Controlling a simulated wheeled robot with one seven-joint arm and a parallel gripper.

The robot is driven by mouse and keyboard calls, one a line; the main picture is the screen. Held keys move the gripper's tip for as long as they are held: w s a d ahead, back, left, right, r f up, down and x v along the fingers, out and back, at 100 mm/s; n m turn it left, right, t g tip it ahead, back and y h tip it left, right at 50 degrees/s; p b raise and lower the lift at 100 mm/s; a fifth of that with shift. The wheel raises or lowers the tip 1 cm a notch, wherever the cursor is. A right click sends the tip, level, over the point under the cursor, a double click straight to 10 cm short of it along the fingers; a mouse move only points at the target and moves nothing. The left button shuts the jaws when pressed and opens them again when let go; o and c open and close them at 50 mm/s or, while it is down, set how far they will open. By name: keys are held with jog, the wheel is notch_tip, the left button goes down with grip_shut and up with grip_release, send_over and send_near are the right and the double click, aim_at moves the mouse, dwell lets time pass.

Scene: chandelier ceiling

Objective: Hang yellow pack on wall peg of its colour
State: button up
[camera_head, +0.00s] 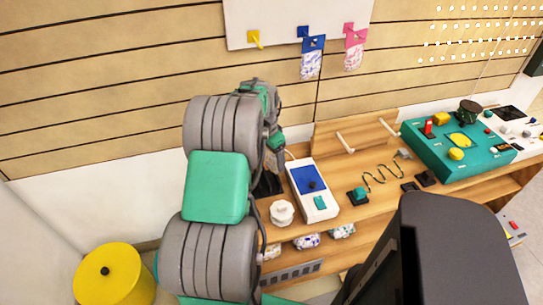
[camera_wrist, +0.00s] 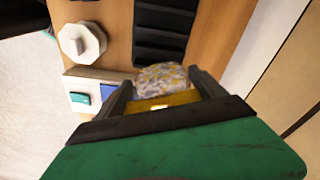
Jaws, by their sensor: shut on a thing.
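The yellow pack (camera_wrist: 163,78) has a yellow header and a patterned, clear-looking bag; in the wrist view it sits between the fingers of my gripper (camera_wrist: 165,92), which is shut on it. In the head view my arm hides the pack and most of my gripper, above the left end of the wooden bench. The yellow wall peg (camera_head: 254,39) is on the white board (camera_head: 275,28) at the top and is empty. The blue peg (camera_head: 303,32) holds a blue pack (camera_head: 312,58). The pink peg (camera_head: 348,28) holds a pink pack (camera_head: 354,50).
The wooden bench (camera_head: 375,170) carries a blue and white box (camera_head: 312,190), a white knob (camera_head: 282,212) and a green control panel (camera_head: 455,145). The white knob also shows in the wrist view (camera_wrist: 82,42). A yellow drum (camera_head: 112,275) stands at lower left. Several packs lie under the benchtop.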

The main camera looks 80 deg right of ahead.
jog(key=shift+f, duration=0.4)
jog(key=o, duration=1.4)
jog(key=shift+c, duration=0.2)
notch_tip(320, 180, up, 13)
jog(key=a+p, duration=0.1)
jog(key=w+a+r+n, duration=0.1)
jog(key=w+a+n, duration=0.2)
jog(key=w+a, duration=0.3)
jog(key=w+a+r+n, duration=0.1)
jog(key=w+a+n, duration=0.25)
jog(key=w, duration=0.55)
jog(key=w+a+n+t, duration=0.1)
jog(key=w+a+n, duration=0.2)
jog(key=w+a, duration=0.35)
jog(key=w+a+n+t, duration=0.1)
jog(key=w+a+n, duration=0.25)
jog(key=a, duration=0.65)
jog(key=s+a+f+n, duration=0.2)
jog(key=a+n, duration=0.4)
jog(key=a, duration=0.7)
jog(key=s+a+f+n+y, duration=0.1)
jog(key=a+n, duration=0.5)
jog(key=a, duration=0.7)
notch_tip(320, 180, down, 2)
jog(key=shift+s+a+f+n+t, duration=0.1)
jog(key=shift+s+a+n+t, duration=0.3)
jog(key=shift+s, duration=0.45)
